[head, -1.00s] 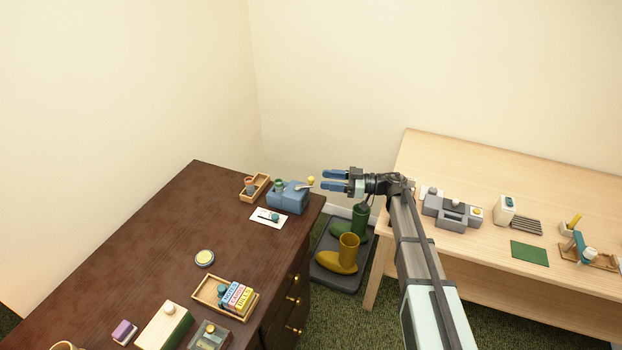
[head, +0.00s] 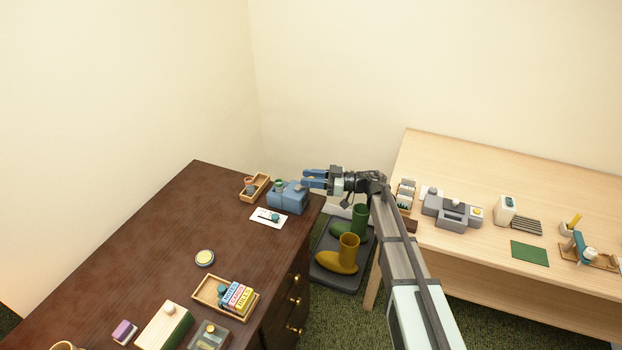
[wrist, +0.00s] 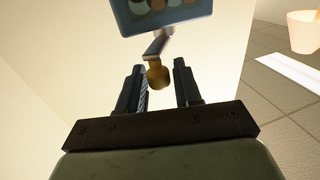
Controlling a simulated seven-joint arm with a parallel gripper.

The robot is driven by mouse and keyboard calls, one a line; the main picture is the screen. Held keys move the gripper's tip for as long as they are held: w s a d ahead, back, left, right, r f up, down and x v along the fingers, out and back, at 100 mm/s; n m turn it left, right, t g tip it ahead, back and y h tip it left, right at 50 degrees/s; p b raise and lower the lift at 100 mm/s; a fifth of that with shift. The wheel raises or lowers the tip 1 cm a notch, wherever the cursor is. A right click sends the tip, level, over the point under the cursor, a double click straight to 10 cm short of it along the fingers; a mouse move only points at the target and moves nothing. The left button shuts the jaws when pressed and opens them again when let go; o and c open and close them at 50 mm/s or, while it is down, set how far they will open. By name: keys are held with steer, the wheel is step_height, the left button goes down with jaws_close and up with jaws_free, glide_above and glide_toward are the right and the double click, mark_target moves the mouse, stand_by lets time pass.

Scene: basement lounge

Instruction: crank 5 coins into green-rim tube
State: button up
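The blue coin device (head: 287,197) stands at the far right corner of the dark desk. A tube with a green rim (head: 279,184) shows at its left side; its contents are too small to tell. In the wrist view, a grey crank arm (wrist: 156,46) comes from the blue device (wrist: 150,18) and ends in a yellow-orange knob (wrist: 158,77). My gripper (head: 305,178) is level with the crank side of the device. In the wrist view, my gripper (wrist: 158,70) is open, with the knob between its fingers and gaps on both sides. In the head view my fingers hide the knob.
A wooden tray (head: 262,190) with a reddish-rimmed tube (head: 249,184) stands left of the device. A white card (head: 268,218) lies in front. Boots (head: 348,252) stand on a floor mat between the desk and the light wooden table (head: 480,260).

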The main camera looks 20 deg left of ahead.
jaws_close()
steer(key=shift+w, duration=0.1)
steer(key=n+g+h, duration=0.1)
steer(key=g, duration=0.1)
steer(key=w+n+g, duration=0.1)
steer(key=g, duration=0.1)
steer(key=a+n+g+h, duration=0.1)
steer(key=n+g, duration=0.1)
steer(key=shift+w+a+h, duration=0.1)
steer(key=shift+w+h, duration=0.15)
steer(key=shift+h, duration=0.05)
steer(key=shift+a+n+g+h, duration=0.2)
steer(key=shift+n+g+h, duration=0.6)
steer(key=shift+n+g, duration=0.15)
steer(key=shift+g, duration=0.25)
steer(key=shift+o, duration=1.3)
jaws_free()
